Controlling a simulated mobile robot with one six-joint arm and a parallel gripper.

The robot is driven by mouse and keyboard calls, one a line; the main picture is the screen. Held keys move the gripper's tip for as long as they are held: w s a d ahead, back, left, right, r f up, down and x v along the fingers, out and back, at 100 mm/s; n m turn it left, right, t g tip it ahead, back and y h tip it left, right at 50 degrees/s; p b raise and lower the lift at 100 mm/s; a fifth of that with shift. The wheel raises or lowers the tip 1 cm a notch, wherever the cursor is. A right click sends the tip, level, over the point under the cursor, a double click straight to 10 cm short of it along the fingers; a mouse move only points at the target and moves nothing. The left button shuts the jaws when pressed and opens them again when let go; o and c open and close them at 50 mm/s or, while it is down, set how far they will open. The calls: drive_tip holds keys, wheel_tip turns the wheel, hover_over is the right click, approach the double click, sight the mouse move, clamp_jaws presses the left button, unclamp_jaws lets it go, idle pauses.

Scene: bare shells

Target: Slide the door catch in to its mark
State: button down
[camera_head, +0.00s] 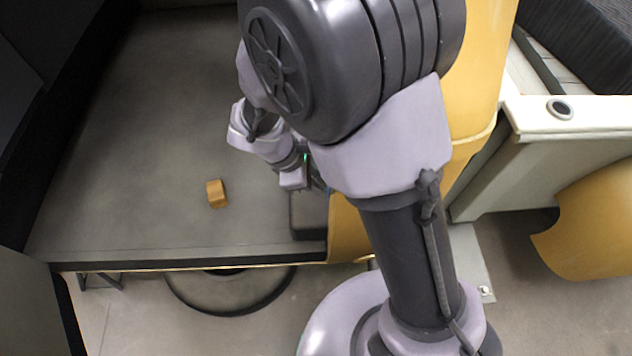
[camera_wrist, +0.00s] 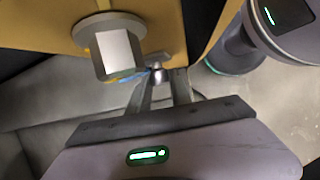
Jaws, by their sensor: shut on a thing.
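My gripper (camera_wrist: 160,82) is shut on a small rounded metal knob (camera_wrist: 157,64), which I take for the door catch, at the yellow panel (camera_wrist: 165,30) in the wrist view. A larger pale, square-sided knob (camera_wrist: 112,52) on a round grey base stands just left of the fingertips. A thin blue strip (camera_wrist: 142,78) shows beside the fingers; I cannot tell whether it is the mark. In the head view my gripper (camera_head: 318,180) is at the left side of the yellow panel (camera_head: 345,230), its tips partly hidden by my arm.
A small orange-brown block (camera_head: 217,193) lies on the wide dark grey surface (camera_head: 140,150) left of my gripper. A dark box (camera_head: 308,215) stands below the gripper. A pale counter (camera_head: 580,115) and a yellow curved piece (camera_head: 595,225) are at the right.

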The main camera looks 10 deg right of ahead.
drive_tip(key=shift+w+r, duration=0.1)
drive_tip(key=shift+w, duration=0.5)
drive_tip(key=c, duration=1.5)
unclamp_jaws()
drive_tip(key=o, duration=0.3)
drive_tip(key=shift+w, duration=0.1)
drive_tip(key=shift+o, duration=0.2)
drive_tip(key=p+v, duration=0.6)
drive_tip(key=v, duration=1.1)
